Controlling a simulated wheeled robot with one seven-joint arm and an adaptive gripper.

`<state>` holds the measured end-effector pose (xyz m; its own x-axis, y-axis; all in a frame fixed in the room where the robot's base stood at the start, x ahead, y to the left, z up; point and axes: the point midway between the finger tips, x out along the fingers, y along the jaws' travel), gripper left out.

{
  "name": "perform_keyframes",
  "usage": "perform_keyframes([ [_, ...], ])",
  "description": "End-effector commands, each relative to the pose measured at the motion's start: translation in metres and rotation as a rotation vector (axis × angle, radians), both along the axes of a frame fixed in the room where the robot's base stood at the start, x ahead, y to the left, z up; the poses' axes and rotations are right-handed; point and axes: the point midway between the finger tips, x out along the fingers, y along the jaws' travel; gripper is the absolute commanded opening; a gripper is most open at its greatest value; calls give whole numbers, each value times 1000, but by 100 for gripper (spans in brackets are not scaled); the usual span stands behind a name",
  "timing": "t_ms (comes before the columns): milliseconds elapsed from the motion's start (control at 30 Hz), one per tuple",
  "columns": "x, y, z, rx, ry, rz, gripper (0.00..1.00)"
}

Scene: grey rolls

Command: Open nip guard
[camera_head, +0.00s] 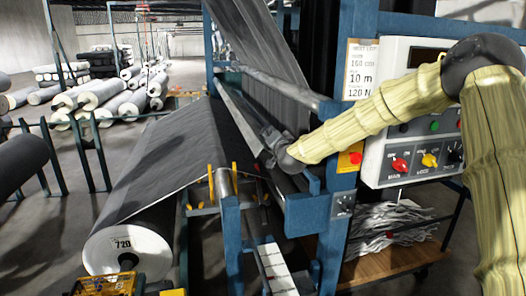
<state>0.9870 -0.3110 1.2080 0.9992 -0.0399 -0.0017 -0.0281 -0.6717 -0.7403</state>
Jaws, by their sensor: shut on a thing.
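The nip guard looks like the long grey metal strip (238,112) that slopes along the front of the blue machine frame, below the hanging dark fabric. My gripper (268,137) is at the near right end of this guard, shut on its edge or a part on it. The fingers are small and dark against the dark fabric, so the exact contact is hard to see. My arm, in a pale yellow sleeve, reaches in from the right. How far the guard stands open cannot be told.
A white control panel (408,155) with red, yellow and green knobs stands right of the machine, partly behind my arm. A blue post (350,110) carries a paper sign (361,72). A large dark roll (128,247) marked 720 lies at the lower left. Several rolls lie on the floor behind.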

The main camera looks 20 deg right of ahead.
Motion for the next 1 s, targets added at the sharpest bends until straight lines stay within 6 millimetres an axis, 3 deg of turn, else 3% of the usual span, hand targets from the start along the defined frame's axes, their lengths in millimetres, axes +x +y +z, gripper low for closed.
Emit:
perform_keyframes([
  [200, -1, -34, 21, 207, -19, -7, 0],
  [567, -2, -77, 37, 478, -27, -5, 0],
  [1000, -4, -103, 42, 476, -28, -8, 0],
])
